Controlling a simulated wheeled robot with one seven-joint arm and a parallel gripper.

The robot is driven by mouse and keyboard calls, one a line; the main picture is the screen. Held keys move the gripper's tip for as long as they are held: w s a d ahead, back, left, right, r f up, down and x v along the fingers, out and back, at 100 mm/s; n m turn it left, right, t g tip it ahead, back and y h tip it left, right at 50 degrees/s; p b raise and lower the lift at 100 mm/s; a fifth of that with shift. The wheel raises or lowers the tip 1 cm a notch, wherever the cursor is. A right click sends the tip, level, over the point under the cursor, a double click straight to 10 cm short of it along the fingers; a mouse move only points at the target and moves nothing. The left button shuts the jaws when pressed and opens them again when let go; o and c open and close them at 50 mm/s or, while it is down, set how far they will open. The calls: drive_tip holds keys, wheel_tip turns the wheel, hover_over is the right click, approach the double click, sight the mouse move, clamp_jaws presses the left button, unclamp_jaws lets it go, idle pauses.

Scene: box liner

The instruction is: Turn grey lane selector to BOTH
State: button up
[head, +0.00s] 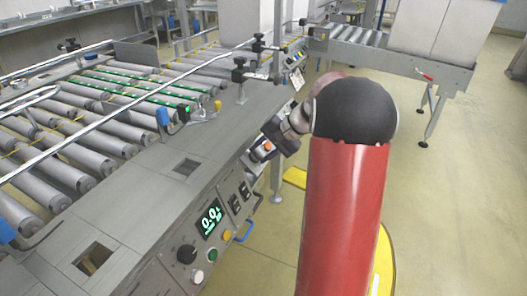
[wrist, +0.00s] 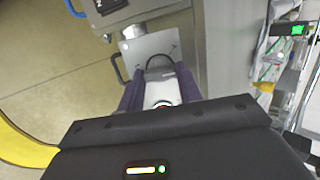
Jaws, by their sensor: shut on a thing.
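My gripper (wrist: 157,76) reaches down to a light metal plate (wrist: 150,44) on the side of the conveyor in the wrist view. A dark curved edge shows on the plate just beyond the fingertips. The selector's pointer and any BOTH label cannot be read.
The roller conveyor (head: 66,174) fills the left. Its front panel carries a green display (head: 210,218), a black knob (head: 186,254) and several buttons. A blue handle (head: 245,231) sticks out near my arm. The floor at right is open.

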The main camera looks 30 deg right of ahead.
drive_tip(key=shift+s+d+f, duration=0.3)
drive_tip(key=shift+s+f, duration=0.05)
drive_tip(key=o, duration=0.7)
drive_tip(key=shift+d+r, duration=0.1)
